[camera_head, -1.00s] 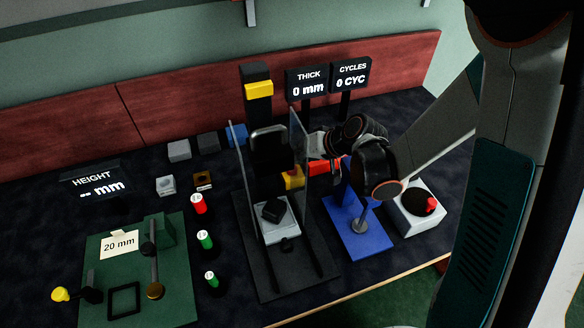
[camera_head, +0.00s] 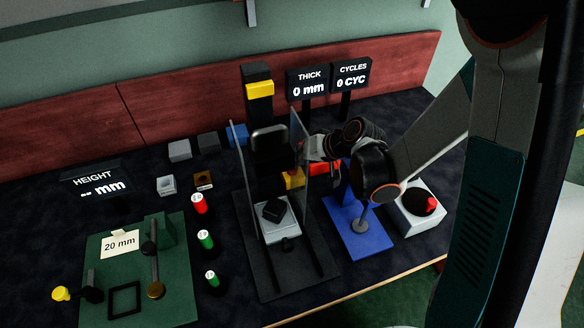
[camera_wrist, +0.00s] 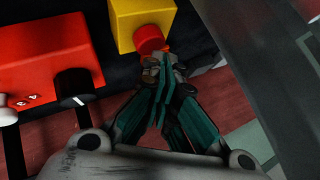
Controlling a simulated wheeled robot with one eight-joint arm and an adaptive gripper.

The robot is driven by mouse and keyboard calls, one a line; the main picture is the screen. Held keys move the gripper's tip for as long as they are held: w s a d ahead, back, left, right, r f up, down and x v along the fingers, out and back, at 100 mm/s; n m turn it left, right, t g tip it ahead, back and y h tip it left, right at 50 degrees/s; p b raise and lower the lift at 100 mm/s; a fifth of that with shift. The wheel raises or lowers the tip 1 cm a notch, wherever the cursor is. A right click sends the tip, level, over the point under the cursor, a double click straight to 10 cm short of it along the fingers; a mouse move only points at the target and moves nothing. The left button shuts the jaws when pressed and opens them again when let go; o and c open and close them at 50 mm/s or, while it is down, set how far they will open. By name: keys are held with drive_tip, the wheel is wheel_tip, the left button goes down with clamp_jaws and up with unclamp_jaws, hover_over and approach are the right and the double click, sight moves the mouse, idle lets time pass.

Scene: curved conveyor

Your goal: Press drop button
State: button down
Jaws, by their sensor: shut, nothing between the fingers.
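A yellow box with a round red button (camera_wrist: 149,39) on its face is at the top of the wrist view. The yellow box (camera_wrist: 140,13) also shows low behind the press in the head view (camera_head: 293,179). My gripper (camera_wrist: 160,65) is shut and empty, its fingertips just by the red button. I cannot tell whether they touch it. In the head view my gripper (camera_head: 312,146) is partly hidden by the wrist and seen near the clear panel. A white box (camera_head: 420,222) with another red button (camera_head: 431,204) stands at the right. No button label is readable.
A press with clear side panels (camera_head: 301,150) and a grey block (camera_head: 275,220) stands mid-table. A red box (camera_wrist: 45,60) is beside the yellow one. A blue stand (camera_head: 365,240) is below my wrist. A green plate (camera_head: 105,305) lies at the left.

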drive_tip(key=shift+s+d+f, duration=0.1)
drive_tip(key=shift+s+f, duration=0.05)
drive_tip(key=shift+f, duration=0.75)
idle(0.7)
drive_tip(key=shift+r, duration=0.1)
drive_tip(key=shift+w+d+r+p, duration=0.2)
drive_tip(key=shift+w+r+p, duration=0.15)
drive_tip(key=shift+r, duration=0.15)
drive_tip(key=shift+w+d+r+p, duration=0.2)
drive_tip(key=shift+w+r+p, duration=0.1)
drive_tip(key=shift+r, duration=0.4)
drive_tip(key=shift+d+r+p, duration=0.25)
drive_tip(key=shift+p, duration=0.1)
drive_tip(key=shift+s+a+r+p, duration=0.15)
drive_tip(key=shift+r+p, duration=0.55)
drive_tip(key=shift+r, duration=0.35)
drive_tip(key=shift+a+r+p, duration=0.1)
drive_tip(key=shift+r+p, duration=0.55)
drive_tip(key=shift+r, duration=0.35)
